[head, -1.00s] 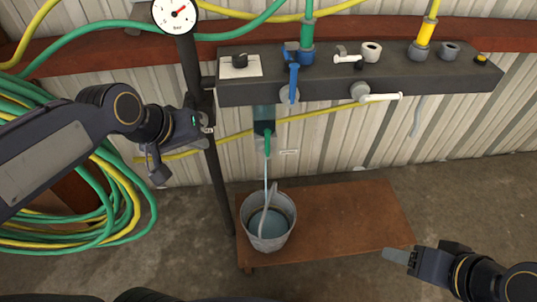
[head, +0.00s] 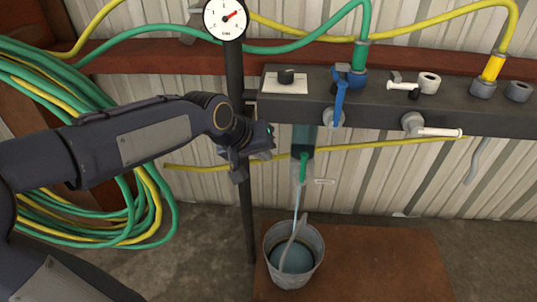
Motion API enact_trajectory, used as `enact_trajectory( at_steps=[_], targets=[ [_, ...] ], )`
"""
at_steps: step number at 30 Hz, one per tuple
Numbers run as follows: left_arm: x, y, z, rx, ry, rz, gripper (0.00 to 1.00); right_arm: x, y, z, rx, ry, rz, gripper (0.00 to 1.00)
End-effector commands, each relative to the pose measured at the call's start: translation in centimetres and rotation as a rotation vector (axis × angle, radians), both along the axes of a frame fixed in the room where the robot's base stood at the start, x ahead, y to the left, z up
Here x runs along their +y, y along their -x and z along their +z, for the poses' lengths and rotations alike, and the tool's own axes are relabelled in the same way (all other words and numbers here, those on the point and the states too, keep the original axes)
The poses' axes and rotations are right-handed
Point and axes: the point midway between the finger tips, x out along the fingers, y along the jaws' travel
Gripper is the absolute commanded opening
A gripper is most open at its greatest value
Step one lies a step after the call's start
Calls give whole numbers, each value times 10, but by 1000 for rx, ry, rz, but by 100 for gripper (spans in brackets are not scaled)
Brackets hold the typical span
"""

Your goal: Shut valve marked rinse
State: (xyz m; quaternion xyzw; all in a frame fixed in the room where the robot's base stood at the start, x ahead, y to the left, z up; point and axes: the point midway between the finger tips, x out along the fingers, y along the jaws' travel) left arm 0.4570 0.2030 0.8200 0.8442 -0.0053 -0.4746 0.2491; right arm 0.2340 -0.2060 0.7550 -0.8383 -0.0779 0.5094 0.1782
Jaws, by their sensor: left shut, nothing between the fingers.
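A dark manifold (head: 390,113) carries two front valves. The left one has a blue lever (head: 340,100) hanging nearly straight down; the right one has a white lever (head: 440,132) pointing right. I cannot read a rinse marking on either. A thin stream of water (head: 297,210) runs from a green-tipped outlet (head: 303,165) below the blue lever into a metal bucket (head: 293,268). My left gripper (head: 264,140) is shut and empty, in front of the dark post, left of the outlet and below the blue lever, apparently touching neither. My right gripper is out of view.
A pressure gauge (head: 226,18) tops the dark post (head: 247,205). Green and yellow hoses (head: 150,210) hang coiled at left. The brown bench (head: 380,262) is clear right of the bucket.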

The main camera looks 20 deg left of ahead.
Motion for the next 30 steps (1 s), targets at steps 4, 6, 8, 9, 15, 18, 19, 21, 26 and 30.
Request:
enact_trajectory(
  at_steps=[4,6,8,9,15,18,19,21,26,30],
  targets=[
    [-8,-18,-32,5,-2,-2,0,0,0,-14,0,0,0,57],
    [-12,-27,-44,4,-2,-2,0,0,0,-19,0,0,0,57],
    [-15,-34,-54,3,-2,-2,0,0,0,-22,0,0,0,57],
    [-17,-38,-60,3,-2,-2,0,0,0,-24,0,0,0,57],
    [-42,-53,-60,-2,-1,-5,0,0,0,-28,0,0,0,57],
    [-49,-56,-59,0,-1,-3,0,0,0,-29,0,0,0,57],
    [-51,-57,-59,0,-1,-2,0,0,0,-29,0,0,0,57],
    [-53,-58,-59,0,-1,-1,0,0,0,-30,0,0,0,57],
    [-54,-58,-58,0,-1,-1,0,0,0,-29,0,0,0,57],
    [-53,-58,-58,0,-1,-1,0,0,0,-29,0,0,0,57]
  ],
)
